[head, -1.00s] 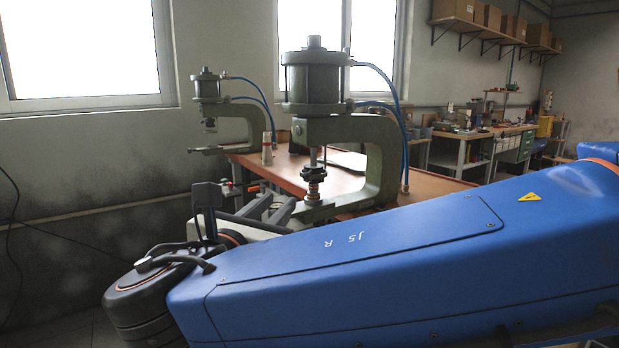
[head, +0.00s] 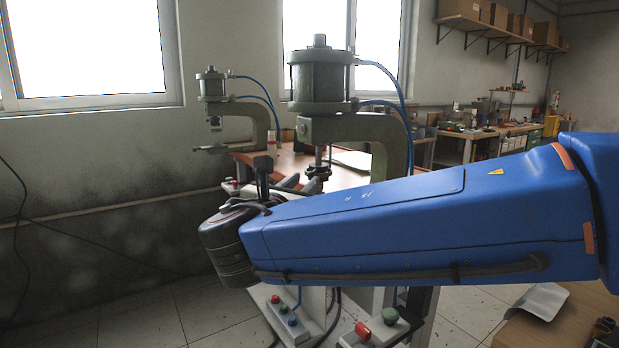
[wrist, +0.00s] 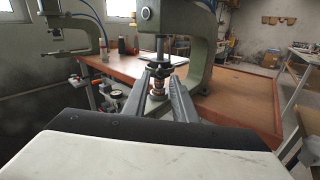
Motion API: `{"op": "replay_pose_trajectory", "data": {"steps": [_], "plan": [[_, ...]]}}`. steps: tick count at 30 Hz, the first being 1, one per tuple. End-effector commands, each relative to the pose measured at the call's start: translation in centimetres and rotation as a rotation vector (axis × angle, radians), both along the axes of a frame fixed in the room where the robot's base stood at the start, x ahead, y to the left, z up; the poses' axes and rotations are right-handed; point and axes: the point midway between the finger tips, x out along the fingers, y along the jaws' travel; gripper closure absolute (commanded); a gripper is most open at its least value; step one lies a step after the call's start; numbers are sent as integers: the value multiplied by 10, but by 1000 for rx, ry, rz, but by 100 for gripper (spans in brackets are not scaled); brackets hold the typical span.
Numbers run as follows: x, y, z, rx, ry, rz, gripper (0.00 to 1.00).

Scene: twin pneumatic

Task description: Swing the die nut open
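The near press (head: 321,80) is grey-green with a C-shaped frame and a cylinder on top. A dark round nut-like part (head: 319,171) sits low on its ram, partly hidden by my arm in the head view. The same dark part (wrist: 160,67) shows in the wrist view, above a copper-coloured stack (wrist: 157,82). I take the dark part for the die nut; its label cannot be read. My gripper (wrist: 160,76) is open, with one finger on each side of the stack in the wrist picture. Contact with either part cannot be made out.
A second press (head: 213,92) stands farther back on the left. Blue air hoses (head: 403,105) curve beside the near press. Red and green buttons (head: 362,331) are on the pedestals below. The orange-brown table top (wrist: 236,93) is mostly clear at right.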

Motion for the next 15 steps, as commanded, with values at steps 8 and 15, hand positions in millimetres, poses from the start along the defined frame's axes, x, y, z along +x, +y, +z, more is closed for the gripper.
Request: {"op": "replay_pose_trajectory", "data": {"steps": [8,15], "plan": [[33,-10,0,-1,0,-2,75],[47,-13,0,0,0,0,75]]}}
